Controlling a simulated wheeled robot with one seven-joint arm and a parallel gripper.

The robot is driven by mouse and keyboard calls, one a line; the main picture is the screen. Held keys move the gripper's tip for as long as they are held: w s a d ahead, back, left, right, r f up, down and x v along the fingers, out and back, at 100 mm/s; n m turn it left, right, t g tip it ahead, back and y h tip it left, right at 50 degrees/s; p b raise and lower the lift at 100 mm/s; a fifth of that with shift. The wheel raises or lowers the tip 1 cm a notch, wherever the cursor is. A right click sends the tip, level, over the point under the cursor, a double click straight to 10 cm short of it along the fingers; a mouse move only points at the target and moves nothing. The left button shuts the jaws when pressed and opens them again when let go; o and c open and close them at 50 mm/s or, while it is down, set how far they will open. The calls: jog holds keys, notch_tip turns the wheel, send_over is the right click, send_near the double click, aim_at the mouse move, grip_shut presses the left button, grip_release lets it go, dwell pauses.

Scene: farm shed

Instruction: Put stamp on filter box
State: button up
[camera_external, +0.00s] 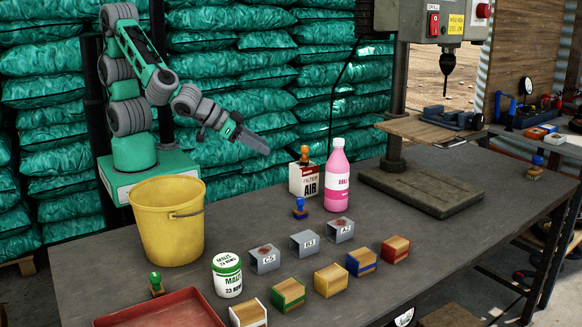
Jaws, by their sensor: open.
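The filter box (309,186), white and red with "FILTER AIR" lettering, stands on the grey table beside a pink bottle. A stamp with an orange handle (304,152) shows at the top of the box; it appears to rest on it, but I cannot tell for sure. A blue-handled stamp (299,207) stands on the table in front of the box. A green-handled stamp (155,284) stands front left, and another blue one (535,167) at the far right. My gripper (262,147) is open and empty, in the air left of the filter box.
A yellow bucket (166,232) and a red tray (165,312) occupy the left. A white and green tin (227,275), grey labelled blocks (304,243) and several wooden blocks (331,281) stand in front. The pink bottle (337,178) and a drill press base (422,188) stand right.

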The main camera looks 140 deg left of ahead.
jog(key=d+f+m+h, duration=0.2)
jog(key=d+m+h, duration=0.4)
jog(key=d, duration=1.1)
jog(key=s+d+m+g+h, duration=0.1)
jog(key=s+d+m+h, duration=0.1)
jog(key=d, duration=0.4)
jog(key=s+d+m+h, duration=0.2)
jog(key=s+d+m, duration=0.1)
jog(key=d, duration=0.3)
jog(key=shift+r+m+g, duration=0.35)
jog(key=shift+m+g, duration=0.05)
jog(key=shift+m, duration=0.5)
